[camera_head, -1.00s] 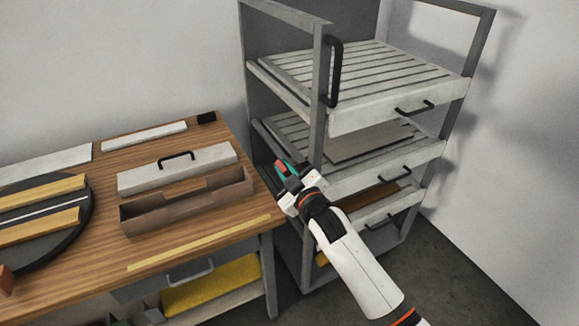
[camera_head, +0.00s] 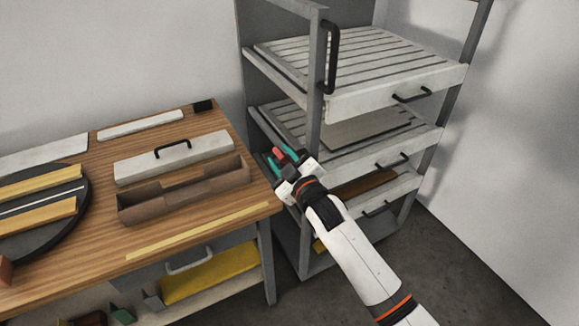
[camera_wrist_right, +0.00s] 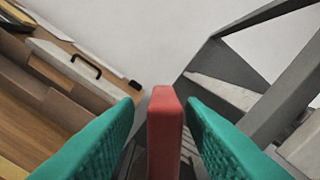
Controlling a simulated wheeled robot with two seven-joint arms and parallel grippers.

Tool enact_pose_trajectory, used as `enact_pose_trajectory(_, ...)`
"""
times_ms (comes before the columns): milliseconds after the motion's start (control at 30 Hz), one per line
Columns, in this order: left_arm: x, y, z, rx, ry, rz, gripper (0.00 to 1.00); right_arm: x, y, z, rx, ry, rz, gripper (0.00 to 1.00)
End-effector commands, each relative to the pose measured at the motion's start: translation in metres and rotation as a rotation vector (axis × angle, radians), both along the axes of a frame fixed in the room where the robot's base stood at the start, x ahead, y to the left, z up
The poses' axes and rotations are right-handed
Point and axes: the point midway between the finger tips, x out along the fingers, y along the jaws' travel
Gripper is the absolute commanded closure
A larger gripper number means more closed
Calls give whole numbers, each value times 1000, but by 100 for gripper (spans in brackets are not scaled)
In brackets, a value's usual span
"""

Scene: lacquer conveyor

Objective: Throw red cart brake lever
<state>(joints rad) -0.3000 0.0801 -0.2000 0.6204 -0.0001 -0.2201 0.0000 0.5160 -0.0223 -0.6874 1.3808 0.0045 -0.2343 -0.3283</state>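The red brake lever (camera_head: 279,156) is at the cart's near left side, by the front post. My right gripper (camera_head: 282,158) is at the lever, with one teal finger on each side of it. In the right wrist view the lever (camera_wrist_right: 165,135) stands upright between the two teal fingers (camera_wrist_right: 160,104), with a gap on both sides. The right gripper is open around the lever, not closed on it. The lever's lower end is hidden. The grey cart (camera_head: 316,90) stands behind my right arm. My left gripper is not in view.
The wooden workbench (camera_head: 226,217) stands left of the cart, its right edge close to my right gripper. It holds a brown open tray (camera_head: 185,192) and a white lidded box (camera_head: 190,158). Cart trays with black handles (camera_head: 411,95) are right of my arm.

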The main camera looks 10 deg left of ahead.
Motion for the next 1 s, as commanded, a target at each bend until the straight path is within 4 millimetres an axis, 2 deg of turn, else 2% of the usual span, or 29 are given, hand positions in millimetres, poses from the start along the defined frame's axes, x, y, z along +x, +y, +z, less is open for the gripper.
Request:
enact_pose_trajectory(167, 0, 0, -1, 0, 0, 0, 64, -19, -14, -2, 0, 1, -1, 64)
enact_pose_trajectory(400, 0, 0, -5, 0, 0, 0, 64, -60, -44, -3, -2, 2, 0, 64)
enact_pose_trajectory(600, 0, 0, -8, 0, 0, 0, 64, -86, -62, -2, -2, 1, 0, 64)
enact_pose_trajectory(733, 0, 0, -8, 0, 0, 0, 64, -93, -68, -2, -2, 1, 0, 64)
enact_pose_trajectory(1000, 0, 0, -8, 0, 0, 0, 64, -95, -69, -1, -2, 1, 0, 64)
